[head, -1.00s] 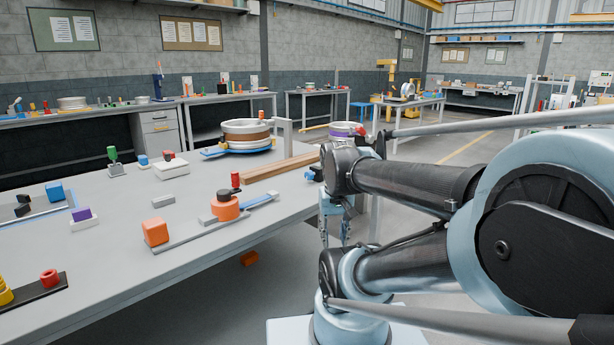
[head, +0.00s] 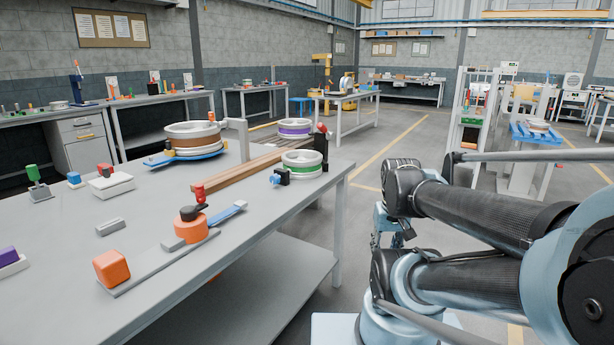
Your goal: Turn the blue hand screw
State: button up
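A small blue knob (head: 276,179) on a black block sits at the left of a white wheel with a green band (head: 302,164), near the table's right corner. It looks like the blue hand screw, but it is small and its shape is hard to tell. My gripper (head: 398,240) hangs beside my folded arm, off the table's right side and well apart from the knob. My arm partly hides it, and its fingers are too unclear to show whether they are open.
The grey table (head: 75,255) carries an orange block (head: 111,268), an orange round fixture (head: 191,228) on a grey bar, wooden beams (head: 235,174) and a larger wheel on a blue base (head: 184,159). Open floor lies right of the table.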

aim_at(274, 179)
jog(key=z, duration=0.45)
jog(key=k, duration=0.95)
jog(key=u, duration=1)
jog(key=i, duration=1)
jog(key=z, duration=0.05)
